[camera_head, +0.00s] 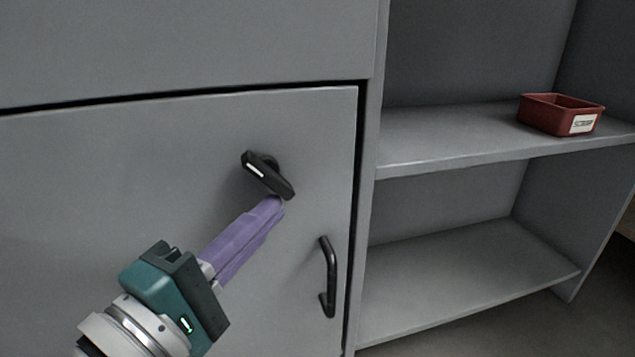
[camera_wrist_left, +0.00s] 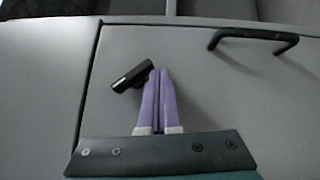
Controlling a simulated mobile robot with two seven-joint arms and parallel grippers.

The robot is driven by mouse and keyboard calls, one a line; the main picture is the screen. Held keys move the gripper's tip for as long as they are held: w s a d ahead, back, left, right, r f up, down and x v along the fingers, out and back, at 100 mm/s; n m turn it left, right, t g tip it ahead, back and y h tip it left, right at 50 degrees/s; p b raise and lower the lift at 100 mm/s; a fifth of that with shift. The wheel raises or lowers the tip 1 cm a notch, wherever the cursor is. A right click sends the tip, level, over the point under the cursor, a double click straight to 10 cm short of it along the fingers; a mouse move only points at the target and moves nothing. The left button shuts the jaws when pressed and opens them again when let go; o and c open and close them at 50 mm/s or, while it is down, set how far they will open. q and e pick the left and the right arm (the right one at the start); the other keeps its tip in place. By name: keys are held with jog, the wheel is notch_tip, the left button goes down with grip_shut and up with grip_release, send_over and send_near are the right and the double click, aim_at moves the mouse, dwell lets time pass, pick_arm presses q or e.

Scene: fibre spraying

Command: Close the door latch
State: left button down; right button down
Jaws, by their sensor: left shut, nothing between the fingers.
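The door latch (camera_head: 266,174) is a small black lever with a white mark on the grey door (camera_head: 120,180). It sits tilted, its upper left end higher than its lower right end. My left gripper (camera_head: 278,204) is shut and empty, its purple fingertips at or just below the latch's lower right end. In the left wrist view the latch (camera_wrist_left: 131,77) lies just left of the fingertips (camera_wrist_left: 159,72). I cannot tell whether they touch. The door sits flush in its frame. My right gripper is not in view.
A black door handle (camera_head: 328,277) stands out from the door, right of and below the latch; it also shows in the left wrist view (camera_wrist_left: 253,35). To the right are open shelves (camera_head: 450,150) with a red labelled bin (camera_head: 548,117) on the upper one. The lower shelf is empty.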

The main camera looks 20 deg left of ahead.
pick_arm(q)
jog(key=shift+w+d+f+n+t+b, duration=0.1)
jog(key=shift+w+d+n+t+b, duration=0.35)
jog(key=shift+w+d, duration=0.35)
jog(key=shift+s, duration=0.2)
dwell(0.9)
jog(key=p+v, duration=0.3)
jog(key=v, duration=0.7)
jog(key=shift+d, duration=0.1)
